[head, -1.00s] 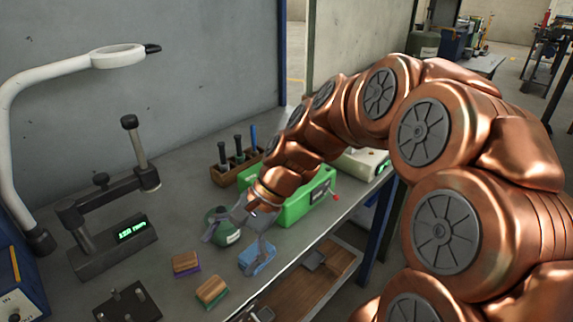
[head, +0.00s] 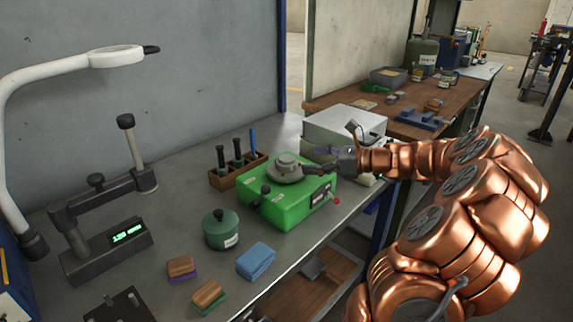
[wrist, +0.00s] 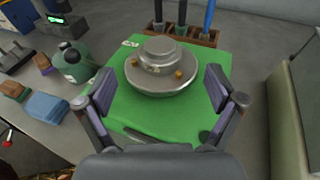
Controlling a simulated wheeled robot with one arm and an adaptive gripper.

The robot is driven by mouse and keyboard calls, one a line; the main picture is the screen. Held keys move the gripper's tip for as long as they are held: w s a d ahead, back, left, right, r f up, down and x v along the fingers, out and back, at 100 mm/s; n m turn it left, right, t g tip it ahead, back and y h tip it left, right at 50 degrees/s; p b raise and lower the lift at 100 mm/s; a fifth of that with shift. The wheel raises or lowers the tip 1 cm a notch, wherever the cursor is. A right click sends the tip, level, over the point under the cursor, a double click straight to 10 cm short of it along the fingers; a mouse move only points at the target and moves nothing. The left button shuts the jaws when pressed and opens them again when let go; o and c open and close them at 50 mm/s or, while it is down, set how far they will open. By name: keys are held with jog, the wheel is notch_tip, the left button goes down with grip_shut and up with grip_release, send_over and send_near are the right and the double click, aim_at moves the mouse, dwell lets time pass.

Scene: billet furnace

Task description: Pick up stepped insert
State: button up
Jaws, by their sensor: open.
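The stepped insert appears to be the round grey metal piece with stacked diameters (head: 288,168), lying on top of a green box (head: 290,208). In the wrist view the stepped insert (wrist: 161,67) sits ahead of my gripper, upper centre, with two small brass-coloured spots on its step. My gripper (wrist: 146,92) is open and empty, its two fingers spread to either side, just short of the piece. In the head view my gripper (head: 315,168) reaches in from the right beside the piece; its fingertips are partly hard to make out.
A wooden rack with handled tools (head: 237,172) stands behind the green box. A green lidded pot (head: 221,230), a blue folded cloth (head: 256,262) and brushes are in front-left. A pale box (head: 345,128) stands right of the green box. A digital gauge stand (head: 108,248) is at left.

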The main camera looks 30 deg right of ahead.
aim_at(294, 161)
jog(key=p+x, duration=0.1)
jog(key=x, duration=0.5)
jog(key=shift+w+a+f, duration=0.15)
jog(key=shift+f, duration=0.1)
grip_shut()
dwell(0.7)
